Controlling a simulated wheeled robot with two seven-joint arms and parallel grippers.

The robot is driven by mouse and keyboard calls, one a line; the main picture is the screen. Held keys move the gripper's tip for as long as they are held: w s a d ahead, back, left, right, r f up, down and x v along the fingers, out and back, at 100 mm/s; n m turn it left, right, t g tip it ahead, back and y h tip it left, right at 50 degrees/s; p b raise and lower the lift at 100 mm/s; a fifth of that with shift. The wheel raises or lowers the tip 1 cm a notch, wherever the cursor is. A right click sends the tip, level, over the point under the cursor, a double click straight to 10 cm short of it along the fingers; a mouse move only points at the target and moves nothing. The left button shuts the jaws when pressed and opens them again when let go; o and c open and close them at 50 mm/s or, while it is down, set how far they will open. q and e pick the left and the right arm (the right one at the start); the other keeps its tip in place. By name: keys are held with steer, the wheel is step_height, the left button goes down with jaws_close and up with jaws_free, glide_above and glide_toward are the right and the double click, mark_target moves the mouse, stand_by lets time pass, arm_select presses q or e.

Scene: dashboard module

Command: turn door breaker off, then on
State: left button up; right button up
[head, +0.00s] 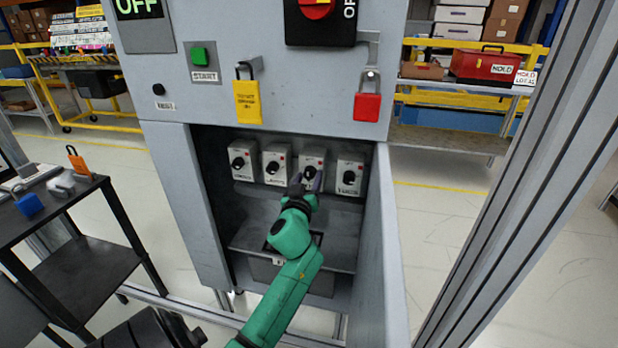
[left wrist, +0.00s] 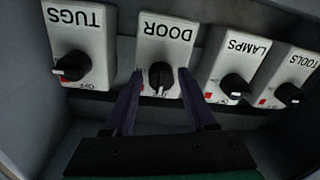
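The door breaker is a white box (head: 315,155) with a black rotary knob, third from the left in the cabinet recess. In the left wrist view its label DOOR (left wrist: 167,32) reads upside down, and its knob (left wrist: 161,76) stands roughly upright in the picture. My left gripper (head: 309,181) is in front of this breaker. In the left wrist view its two dark fingers (left wrist: 160,73) stand apart on either side of the knob, with a visible gap on each side. My right gripper does not show.
The tugs breaker (left wrist: 80,45), lamps breaker (left wrist: 237,60) and tools breaker (left wrist: 297,72) flank it closely. The open cabinet door (head: 384,250) bounds the recess at right. A dark cart (head: 95,265) stands at left.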

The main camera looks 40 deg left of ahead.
arm_select(q)
jaws_close()
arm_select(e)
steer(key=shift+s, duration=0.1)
